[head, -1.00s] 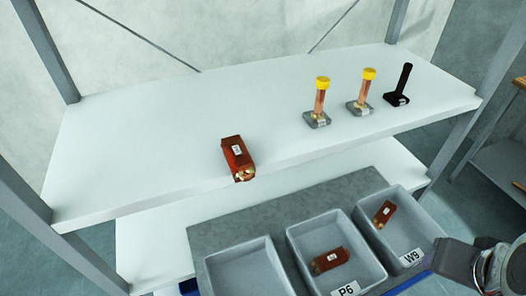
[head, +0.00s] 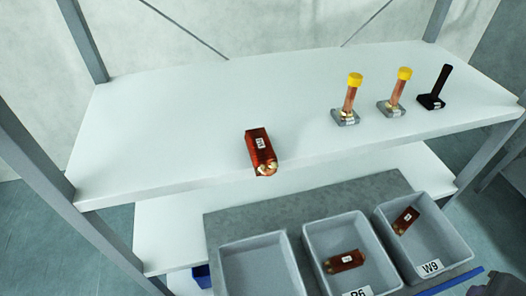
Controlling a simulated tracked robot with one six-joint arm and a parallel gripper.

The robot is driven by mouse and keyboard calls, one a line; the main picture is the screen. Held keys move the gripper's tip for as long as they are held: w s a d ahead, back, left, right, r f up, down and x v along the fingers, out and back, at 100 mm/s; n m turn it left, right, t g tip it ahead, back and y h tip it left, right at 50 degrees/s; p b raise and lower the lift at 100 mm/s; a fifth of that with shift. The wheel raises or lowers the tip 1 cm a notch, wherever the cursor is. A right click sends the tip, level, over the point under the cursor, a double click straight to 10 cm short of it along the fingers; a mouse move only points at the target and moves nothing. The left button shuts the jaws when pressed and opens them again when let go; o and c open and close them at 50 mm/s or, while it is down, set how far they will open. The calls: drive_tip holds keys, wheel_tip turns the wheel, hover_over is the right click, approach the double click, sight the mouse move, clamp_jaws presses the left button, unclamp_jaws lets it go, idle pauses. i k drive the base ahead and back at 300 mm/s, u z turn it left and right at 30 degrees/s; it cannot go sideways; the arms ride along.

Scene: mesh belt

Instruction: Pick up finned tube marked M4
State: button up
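A red-brown finned tube (head: 261,152) with brass-coloured ends and a white tag lies on the upper shelf near its front edge. A similar one (head: 343,262) lies in the middle grey bin, and another (head: 406,221) lies in the right bin marked W9. The tags are too small to read surely, so I cannot tell which is marked M4. My gripper is not in view. Only a dark piece of my arm shows at the bottom right corner, apart from all of the tubes.
Two copper posts with yellow caps (head: 347,98) (head: 398,92) and a black post (head: 434,88) stand on square bases at the shelf's (head: 180,120) right. The left bin (head: 262,268) is empty. The middle bin (head: 312,235) has a partly cut-off label. Grey uprights flank the shelf.

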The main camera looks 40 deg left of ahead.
sight(264, 159)
drive_tip(key=z, duration=0.05)
drive_tip(key=k, duration=1.4)
drive_tip(key=u, duration=1.9)
drive_tip(key=i, duration=1)
drive_tip(key=u, duration=0.05)
